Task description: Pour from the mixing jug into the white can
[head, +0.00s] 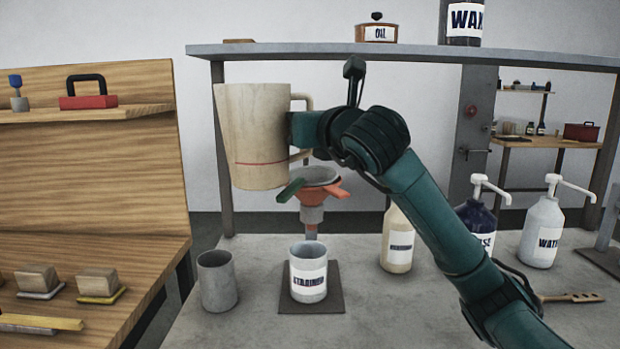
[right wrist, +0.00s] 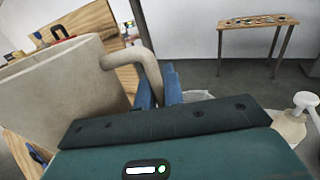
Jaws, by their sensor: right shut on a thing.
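The mixing jug (head: 252,135) is large and beige with a thin red line near its base. It hangs in the air, roughly upright with a slight lean. My right gripper (head: 302,130) is shut on its handle; the blue fingers (right wrist: 160,92) flank the handle (right wrist: 145,65) in the right wrist view. The white can (head: 308,258) stands upright on a dark mat (head: 325,300), its label facing me. The jug is above and left of the can in the head view, apart from it. The jug's contents are hidden. My left gripper is not in view.
A grey cup (head: 217,282) stands left of the can. A cream bottle (head: 397,240) and pump bottles (head: 542,232) stand right. A shelf (head: 420,54) runs overhead.

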